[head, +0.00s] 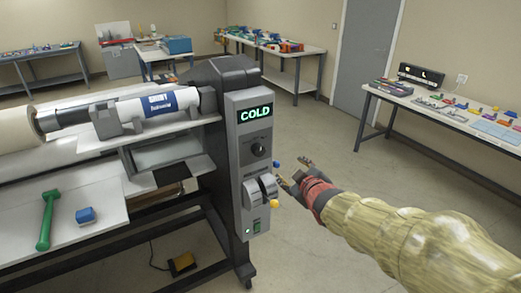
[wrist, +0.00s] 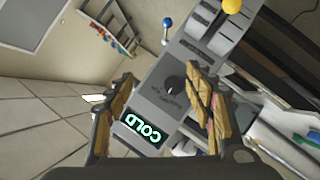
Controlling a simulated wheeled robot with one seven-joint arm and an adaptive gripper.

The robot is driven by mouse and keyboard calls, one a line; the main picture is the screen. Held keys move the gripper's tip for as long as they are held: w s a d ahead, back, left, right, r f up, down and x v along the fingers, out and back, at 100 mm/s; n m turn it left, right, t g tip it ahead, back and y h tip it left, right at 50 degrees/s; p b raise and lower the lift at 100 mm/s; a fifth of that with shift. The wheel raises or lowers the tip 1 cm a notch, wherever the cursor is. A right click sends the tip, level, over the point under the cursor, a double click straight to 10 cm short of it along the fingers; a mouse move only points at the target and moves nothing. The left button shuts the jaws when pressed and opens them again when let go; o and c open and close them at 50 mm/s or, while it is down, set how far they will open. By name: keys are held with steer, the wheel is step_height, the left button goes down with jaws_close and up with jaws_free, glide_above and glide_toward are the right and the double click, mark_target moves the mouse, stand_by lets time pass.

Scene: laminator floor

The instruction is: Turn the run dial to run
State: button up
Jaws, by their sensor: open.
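The run dial (head: 258,149) is a round black knob on the grey control panel of the laminator, below a display (head: 255,114) that reads COLD in green. In the wrist view the dial (wrist: 173,84) lies between my fingers, farther off on the panel, with a light pointer mark; its printed labels are too small to read. The display (wrist: 143,131) shows there upside down. My gripper (head: 289,176) is to the right of the panel in the head view. In the wrist view my gripper (wrist: 158,95) is open, its fingers apart and empty, facing the panel.
A green-handled tool (head: 47,220) and a blue block (head: 86,215) lie on the laminator table. A yellow pedal (head: 182,263) is on the floor.

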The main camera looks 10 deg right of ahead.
mark_target(260, 152)
steer(key=w+a+n+t+y, duration=0.1)
steer(key=w+a+n+y, duration=0.1)
steer(key=w, duration=0.3)
steer(key=w+a+f+n+t+y, duration=0.1)
steer(key=w+a+n+y, duration=0.1)
steer(key=w, duration=0.3)
steer(key=w+a+f+n+t+y, duration=0.1)
steer(key=w+a+n, duration=0.1)
steer(key=w, duration=0.3)
steer(key=shift+a+n+t+y, duration=0.3)
steer(key=shift+a+n+y, duration=0.1)
steer(key=shift+s, duration=0.1)
steer(key=shift+c, duration=1.2)
steer(key=c, duration=0.9)
